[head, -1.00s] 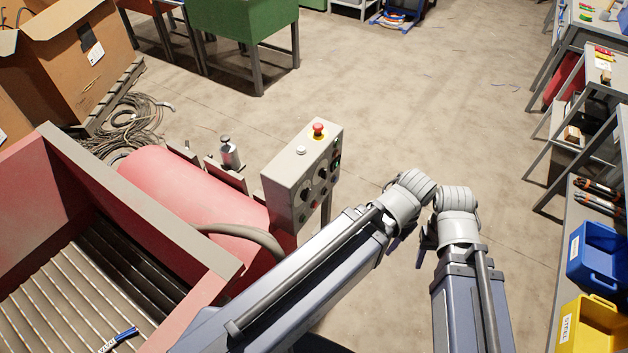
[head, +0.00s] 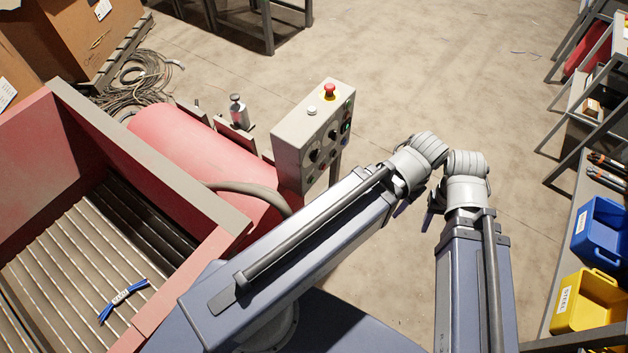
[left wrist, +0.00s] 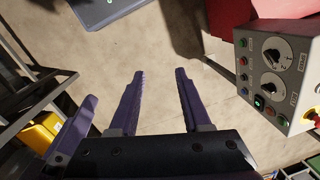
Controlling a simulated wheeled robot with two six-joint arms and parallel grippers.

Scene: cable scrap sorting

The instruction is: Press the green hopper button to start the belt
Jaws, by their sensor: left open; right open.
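The grey control box (head: 300,150) stands beside the red machine. A small green button (head: 345,128) shows on its right face. In the left wrist view the box (left wrist: 295,65) is at the upper right, with dials, a green-lit button (left wrist: 259,101), another green button (left wrist: 243,42) and red ones; I cannot read which is the hopper's. My left gripper (left wrist: 158,72) is open and empty, its fingers over bare floor, left of the box and apart from it. In the head view its wrist mostly hides it. My right gripper (head: 433,200) is open beside it, partly hidden.
A red emergency knob (head: 329,91) sits on the box top. The red hopper (head: 165,165) with a slatted bed and a blue cable piece (head: 122,300) is at left. Blue (head: 600,230) and yellow (head: 590,300) bins stand at right. The floor beyond the wrists is clear.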

